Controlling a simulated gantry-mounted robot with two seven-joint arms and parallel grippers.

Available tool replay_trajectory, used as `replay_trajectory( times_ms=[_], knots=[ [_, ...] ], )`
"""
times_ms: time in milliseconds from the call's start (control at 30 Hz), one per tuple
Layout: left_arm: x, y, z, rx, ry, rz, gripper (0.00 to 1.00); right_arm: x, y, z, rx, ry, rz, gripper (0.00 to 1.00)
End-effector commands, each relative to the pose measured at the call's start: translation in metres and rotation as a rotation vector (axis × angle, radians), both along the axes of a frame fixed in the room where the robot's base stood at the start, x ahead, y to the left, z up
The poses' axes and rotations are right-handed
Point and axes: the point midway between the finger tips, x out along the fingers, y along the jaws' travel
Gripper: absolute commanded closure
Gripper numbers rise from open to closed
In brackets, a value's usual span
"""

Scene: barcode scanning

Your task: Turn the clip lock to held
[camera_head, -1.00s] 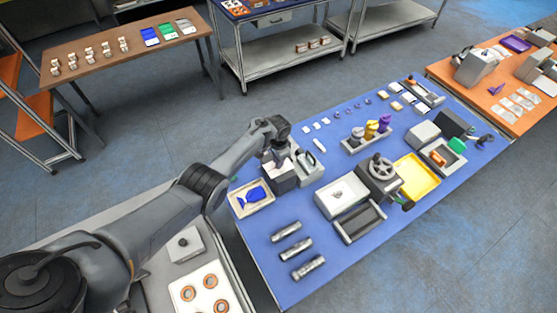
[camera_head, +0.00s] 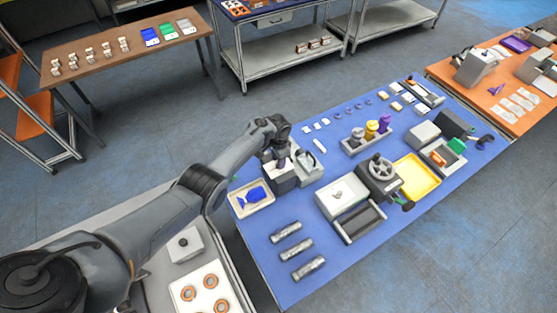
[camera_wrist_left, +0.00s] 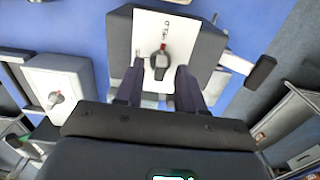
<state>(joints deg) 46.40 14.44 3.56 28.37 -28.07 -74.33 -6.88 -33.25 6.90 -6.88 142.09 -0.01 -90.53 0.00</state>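The clip lock is a dark knob (camera_wrist_left: 160,63) with a red mark at its upper end. It is on the white top panel (camera_wrist_left: 150,28) of a grey box, beside lettering that seems to read HELD. The box (camera_head: 279,180) also shows in the head view, at the left part of the blue table, with its top mostly hidden by my arm. My left gripper (camera_wrist_left: 159,78) is open, its two dark fingers on either side of the knob in the picture, with gaps to it. The left gripper (camera_head: 282,160) points down over the box in the head view. My right gripper is not in view.
A tray with a blue item (camera_head: 235,207) lies left of the box. A second grey unit (camera_head: 309,170) stands close to its right. A white-topped box (camera_head: 341,195) and a handwheel device (camera_head: 380,172) stand farther right. Metal cylinders (camera_head: 296,249) lie on the front table.

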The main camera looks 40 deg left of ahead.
Motion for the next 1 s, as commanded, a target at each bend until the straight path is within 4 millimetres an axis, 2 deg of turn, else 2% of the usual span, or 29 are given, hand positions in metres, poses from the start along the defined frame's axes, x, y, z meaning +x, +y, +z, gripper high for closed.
replay_trajectory(
  times_ms=[300,600,767,1000],
  knots=[
    [0.000,0.000,0.051,0.000,-0.003,-0.001,0.62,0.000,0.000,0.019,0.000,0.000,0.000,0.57],
    [0.001,0.000,0.091,-0.001,-0.003,-0.001,0.62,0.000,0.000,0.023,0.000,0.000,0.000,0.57],
    [0.000,0.000,0.101,0.000,-0.001,-0.002,0.62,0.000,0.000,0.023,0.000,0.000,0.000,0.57],
    [0.000,0.000,0.102,0.000,0.001,-0.001,0.62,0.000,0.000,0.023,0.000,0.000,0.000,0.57]
  ],
)
